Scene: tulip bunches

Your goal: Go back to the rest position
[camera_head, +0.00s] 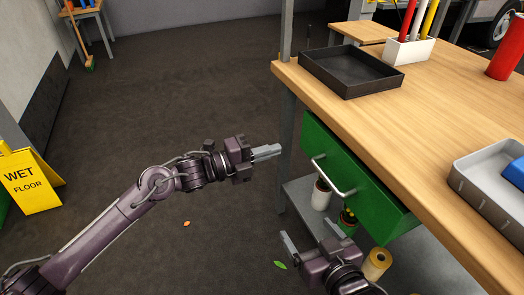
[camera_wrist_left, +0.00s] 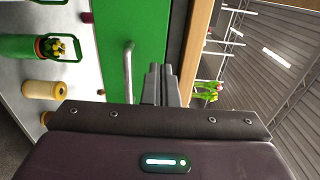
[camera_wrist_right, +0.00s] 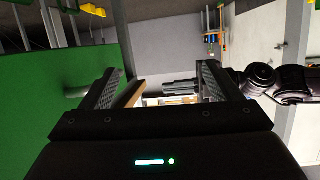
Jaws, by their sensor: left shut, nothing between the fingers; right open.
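My left gripper (camera_head: 267,152) is shut and empty, in the air left of the workbench's green drawer (camera_head: 350,175). In the left wrist view its closed fingers (camera_wrist_left: 160,84) show beside the drawer's pale handle (camera_wrist_left: 128,72). My right gripper (camera_head: 318,238) is open and empty, low in front of the drawer at the bottom of the head view. Its spread fingers show in the right wrist view (camera_wrist_right: 160,88), with green at the left and part of my left arm at the right. Neither gripper visibly touches anything.
The wooden workbench top (camera_head: 440,110) holds a black tray (camera_head: 350,72), a white holder (camera_head: 408,48) and a grey bin (camera_head: 480,185). A lower shelf (camera_head: 300,195) carries pots and a yellow roll (camera_head: 377,262). A yellow wet-floor sign (camera_head: 30,182) stands left. The floor between is mostly clear.

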